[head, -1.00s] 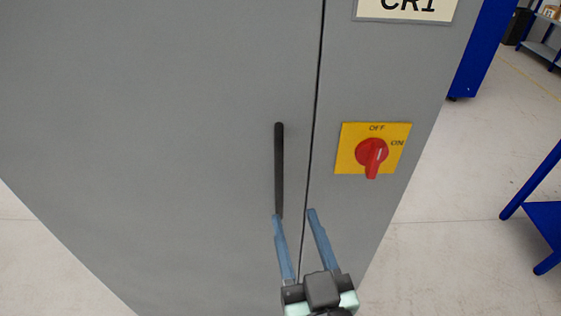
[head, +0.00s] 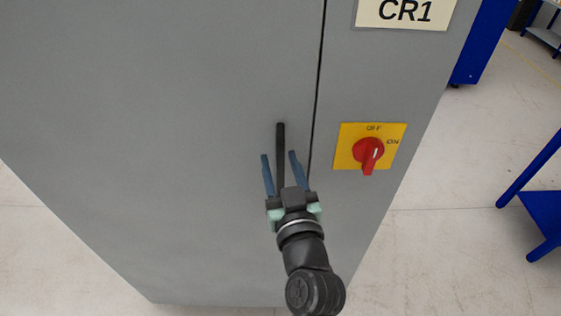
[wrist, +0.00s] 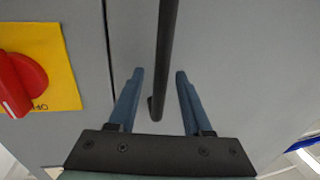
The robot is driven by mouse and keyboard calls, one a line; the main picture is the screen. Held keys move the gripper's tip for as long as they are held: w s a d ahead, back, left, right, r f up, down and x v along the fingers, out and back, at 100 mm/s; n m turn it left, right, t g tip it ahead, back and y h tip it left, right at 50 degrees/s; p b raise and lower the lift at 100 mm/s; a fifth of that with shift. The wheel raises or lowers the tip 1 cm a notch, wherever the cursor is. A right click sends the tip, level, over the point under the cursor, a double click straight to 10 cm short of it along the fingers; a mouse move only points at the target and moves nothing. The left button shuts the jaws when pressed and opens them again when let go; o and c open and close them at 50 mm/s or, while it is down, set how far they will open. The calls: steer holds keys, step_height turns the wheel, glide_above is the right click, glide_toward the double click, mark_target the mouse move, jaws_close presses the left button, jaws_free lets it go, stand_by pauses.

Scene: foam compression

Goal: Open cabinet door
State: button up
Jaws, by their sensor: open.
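The grey cabinet door (head: 150,140) fills the left of the head view and looks closed, with a thin dark seam at its right edge. Its black vertical bar handle (head: 280,145) is near that seam. My gripper (head: 280,155) is open, with one blue finger on each side of the handle's lower part. In the wrist view the handle (wrist: 166,50) runs down between the two spread fingers (wrist: 159,75), with a gap on both sides. The handle's lower end shows near the gripper's palm. My gripper hides part of the handle in the head view.
A red rotary switch (head: 368,152) on a yellow plate sits right of the seam, its pointer downward. A CR1 label (head: 404,12) is above it. Blue metal frames (head: 540,205) stand at the right. Pale floor (head: 440,240) lies clear beside the cabinet.

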jaws_close()
stand_by(1.4)
